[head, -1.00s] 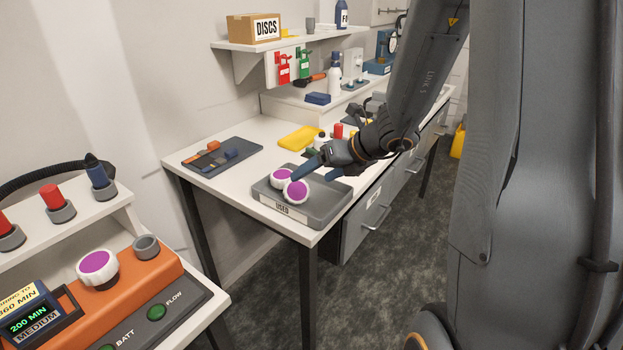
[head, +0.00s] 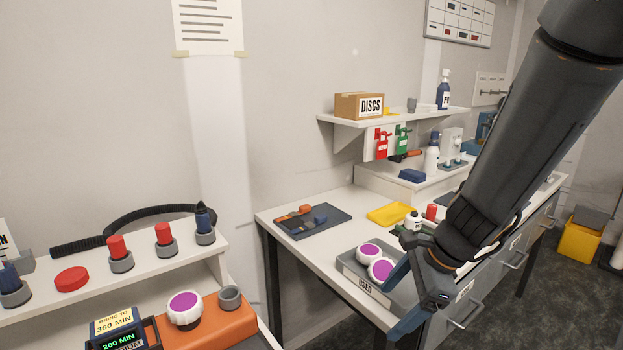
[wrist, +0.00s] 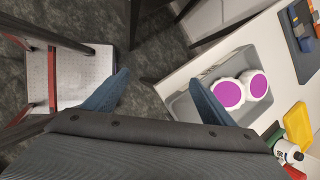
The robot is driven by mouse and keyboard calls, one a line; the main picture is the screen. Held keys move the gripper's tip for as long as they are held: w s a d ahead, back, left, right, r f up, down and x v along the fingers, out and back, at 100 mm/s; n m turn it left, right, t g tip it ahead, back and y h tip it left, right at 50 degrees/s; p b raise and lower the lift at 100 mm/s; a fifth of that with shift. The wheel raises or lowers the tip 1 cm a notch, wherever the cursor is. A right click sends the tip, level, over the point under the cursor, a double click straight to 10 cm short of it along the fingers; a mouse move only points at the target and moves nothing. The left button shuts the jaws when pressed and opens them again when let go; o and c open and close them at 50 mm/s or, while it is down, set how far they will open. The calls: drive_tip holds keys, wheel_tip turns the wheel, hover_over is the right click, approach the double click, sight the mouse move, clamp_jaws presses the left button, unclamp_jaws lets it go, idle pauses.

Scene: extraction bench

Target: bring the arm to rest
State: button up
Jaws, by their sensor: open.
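My gripper (head: 392,311) is open and empty in the head view, at the front right of the grey tray marked USED (head: 366,287). Two white round parts with purple tops (head: 381,269) lie in the tray, apart from the fingers. My arm reaches down from the upper right.
The white bench (head: 310,238) holds a dark tool mat (head: 312,222), a yellow tray (head: 391,214) and small bottles. A shelf (head: 345,120) hangs above. An orange device (head: 232,325) stands at lower left. The wrist view shows a red-framed step (wrist: 75,75) on the floor.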

drive_tip(key=s+d+n+g+h, duration=0.1)
drive_tip(key=s+n+h, duration=0.3)
drive_tip(key=n, duration=1.4)
drive_tip(key=s+d, duration=0.1)
drive_tip(key=s, duration=0.2)
drive_tip(key=shift+s+n, duration=0.25)
drive_tip(key=shift+n, duration=0.05)
